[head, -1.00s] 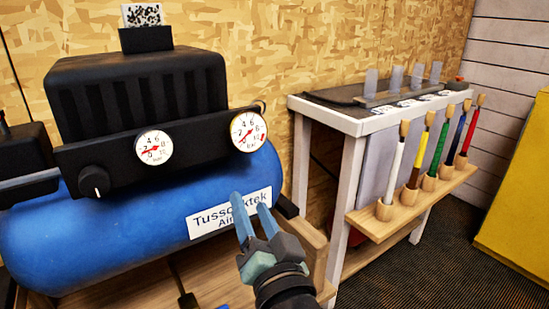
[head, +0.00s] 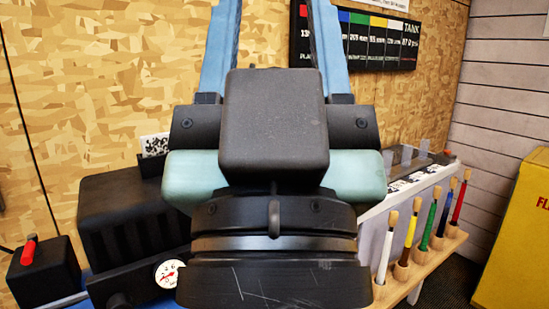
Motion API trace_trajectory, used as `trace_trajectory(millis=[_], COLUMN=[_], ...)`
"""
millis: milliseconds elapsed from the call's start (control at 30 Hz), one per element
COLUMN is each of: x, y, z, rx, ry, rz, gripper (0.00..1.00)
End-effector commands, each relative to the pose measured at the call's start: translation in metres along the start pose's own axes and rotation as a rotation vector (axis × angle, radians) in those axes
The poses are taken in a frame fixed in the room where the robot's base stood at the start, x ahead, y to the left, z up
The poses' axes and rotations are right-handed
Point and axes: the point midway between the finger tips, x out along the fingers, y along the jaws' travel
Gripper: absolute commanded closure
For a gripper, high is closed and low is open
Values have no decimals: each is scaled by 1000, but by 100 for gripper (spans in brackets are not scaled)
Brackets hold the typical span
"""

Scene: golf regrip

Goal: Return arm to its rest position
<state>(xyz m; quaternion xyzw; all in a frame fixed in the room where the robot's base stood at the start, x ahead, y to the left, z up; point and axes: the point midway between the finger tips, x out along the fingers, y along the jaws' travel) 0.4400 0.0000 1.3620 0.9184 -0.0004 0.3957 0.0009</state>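My gripper (head: 275,45) is large and close in the middle of the head view. Its two blue fingers point up, set wide apart, and their tips run out of the top of the picture.
The black-topped compressor (head: 130,212) with a pressure gauge (head: 168,273) is at lower left. A black box with a red lever (head: 29,250) stands left. Several coloured-handled brushes stand in a wooden rack (head: 422,270) at right. A yellow cabinet (head: 515,240) is far right.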

Motion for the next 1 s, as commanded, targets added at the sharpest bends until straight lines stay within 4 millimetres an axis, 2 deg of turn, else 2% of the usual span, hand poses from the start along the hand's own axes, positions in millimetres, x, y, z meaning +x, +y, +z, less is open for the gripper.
trace_trajectory(millis=[33, 100, 300, 500, 667, 1000], x=[24, 40, 83, 114, 123, 122], y=[0, 0, 0, 0, 0, 0], z=[-22, -37, -78, -107, -116, -115], rx=[1, 1, 1, 2, 2, 2], ry=[-1, -1, -1, -2, -2, -1], rz=[0, -1, -1, -2, -2, -2], gripper=[49, 49, 49, 49, 49, 49])
